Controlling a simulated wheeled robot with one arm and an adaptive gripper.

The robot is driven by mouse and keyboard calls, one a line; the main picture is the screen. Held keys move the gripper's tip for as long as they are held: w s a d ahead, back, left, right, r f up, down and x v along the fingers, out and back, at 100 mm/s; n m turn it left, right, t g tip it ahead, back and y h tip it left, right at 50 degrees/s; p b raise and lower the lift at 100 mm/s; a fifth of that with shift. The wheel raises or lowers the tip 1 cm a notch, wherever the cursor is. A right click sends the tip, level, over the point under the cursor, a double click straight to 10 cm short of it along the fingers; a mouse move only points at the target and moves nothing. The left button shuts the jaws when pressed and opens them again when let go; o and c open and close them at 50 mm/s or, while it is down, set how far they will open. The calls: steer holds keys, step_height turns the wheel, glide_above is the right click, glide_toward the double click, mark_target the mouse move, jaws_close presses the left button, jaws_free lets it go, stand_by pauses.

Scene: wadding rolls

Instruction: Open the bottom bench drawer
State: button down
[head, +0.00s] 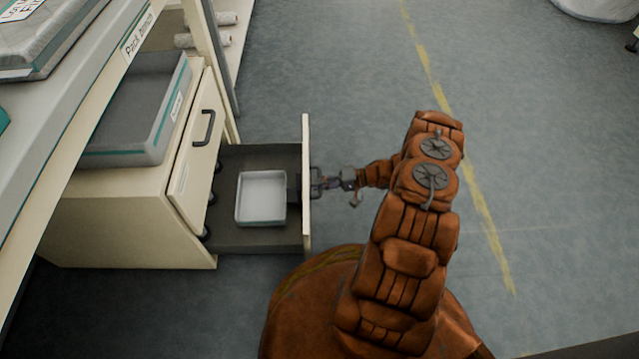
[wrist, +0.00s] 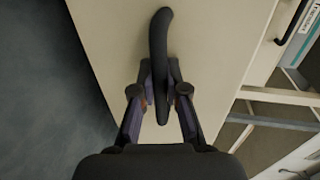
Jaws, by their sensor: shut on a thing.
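The bottom bench drawer (head: 306,225) is pulled out from the cream cabinet (head: 130,225), and its dark inside shows in the head view. A white tray (head: 261,198) with a grey rim lies in the drawer, near its front, beside a dark item. My gripper (head: 318,183) is at the outer face of the drawer front. In the wrist view, the fingers of my gripper (wrist: 162,90) are shut on the black curved drawer handle (wrist: 160,35), which stands out from the cream drawer front (wrist: 110,40).
An upper drawer front (head: 195,160) with a black handle is above the open drawer. A grey tray (head: 125,150) stands on the cabinet under the bench top (head: 60,100) marked "Pack bench". Grey floor (head: 360,60) with a yellow line (head: 480,205) lies clear to the right.

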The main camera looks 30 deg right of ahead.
steer(key=shift+w+d, duration=0.1)
steer(key=shift+d, duration=0.1)
steer(key=c, duration=1.2)
jaws_free()
steer(key=shift+a, duration=0.15)
steer(key=v, duration=1.2)
